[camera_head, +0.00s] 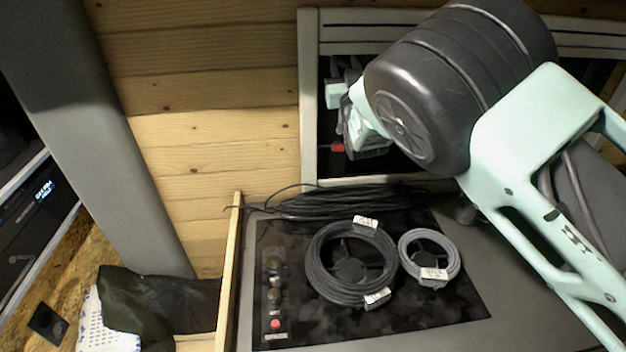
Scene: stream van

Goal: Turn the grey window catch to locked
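A pale window frame (310,110) with dark panes is set in the wood-plank wall, at the upper middle. My gripper (337,106) is in front of the left part of this window, near the frame's left side. Its fingers are small and partly hidden by my own wrist, so I cannot tell whether they are open or shut. I cannot make out the grey catch; my gripper and arm cover part of the window. A small red piece (338,148) shows just below the gripper; I cannot tell what it belongs to.
Below the window is a black hob (420,322) set in a grey counter (530,318). Coiled black cable (322,270) and a smaller grey coil (402,250) lie on it. A wooden board edge (230,265) stands at its left. A dark cloth (165,300) lies lower left.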

